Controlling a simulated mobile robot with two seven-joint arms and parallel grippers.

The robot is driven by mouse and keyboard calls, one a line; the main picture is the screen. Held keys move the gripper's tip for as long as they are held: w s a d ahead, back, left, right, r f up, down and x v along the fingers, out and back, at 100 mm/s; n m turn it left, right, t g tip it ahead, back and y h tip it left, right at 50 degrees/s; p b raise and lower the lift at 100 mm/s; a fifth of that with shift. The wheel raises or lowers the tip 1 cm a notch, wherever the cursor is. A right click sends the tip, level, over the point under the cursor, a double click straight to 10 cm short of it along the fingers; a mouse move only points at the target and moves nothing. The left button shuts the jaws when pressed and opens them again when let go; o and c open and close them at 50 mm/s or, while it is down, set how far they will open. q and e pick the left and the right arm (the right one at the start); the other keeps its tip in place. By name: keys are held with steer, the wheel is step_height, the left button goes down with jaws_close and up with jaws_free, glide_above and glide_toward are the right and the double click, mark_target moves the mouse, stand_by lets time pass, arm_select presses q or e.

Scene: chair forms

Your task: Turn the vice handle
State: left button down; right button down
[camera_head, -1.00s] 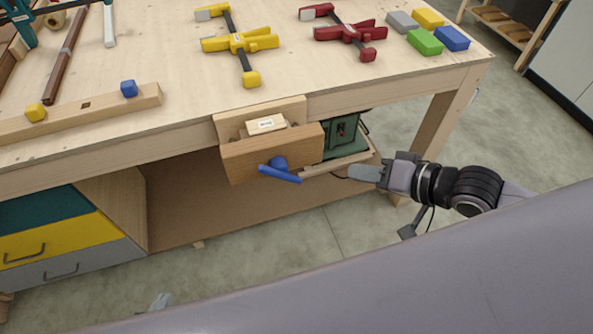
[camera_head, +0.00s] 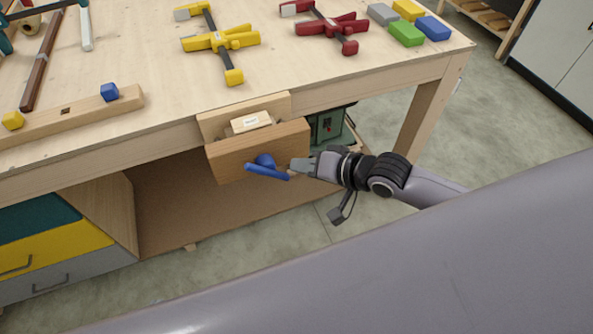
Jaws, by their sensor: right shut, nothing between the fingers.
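The vice (camera_head: 235,160) is a wooden jaw on the front edge of the workbench, with a small labelled block (camera_head: 251,122) between its jaws. Its blue handle (camera_head: 268,171) sticks out from the front jaw on a round blue hub and slopes slightly down to the right. My right gripper (camera_head: 293,167) is shut and empty, with its fingertips at the right end of the handle. I cannot tell whether they touch it. My left gripper is not in view.
The workbench top (camera_head: 140,70) carries a yellow clamp (camera_head: 220,41), a red clamp (camera_head: 331,27) and several coloured blocks (camera_head: 407,33). A green machine (camera_head: 328,124) stands under the bench behind the vice. Drawers (camera_head: 55,249) are at lower left. Open floor lies in front.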

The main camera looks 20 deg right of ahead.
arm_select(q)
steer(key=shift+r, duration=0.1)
arm_select(e)
steer(key=shift+a+f, duration=0.8)
steer(key=shift+f+y+b, duration=0.15)
steer(key=shift+y+b, duration=0.15)
steer(key=shift+b, duration=0.05)
steer(key=shift+m, duration=0.3)
arm_select(q)
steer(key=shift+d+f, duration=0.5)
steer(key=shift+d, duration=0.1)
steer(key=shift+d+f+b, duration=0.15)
steer(key=shift+b, duration=0.15)
arm_select(e)
steer(key=shift+y, duration=0.4)
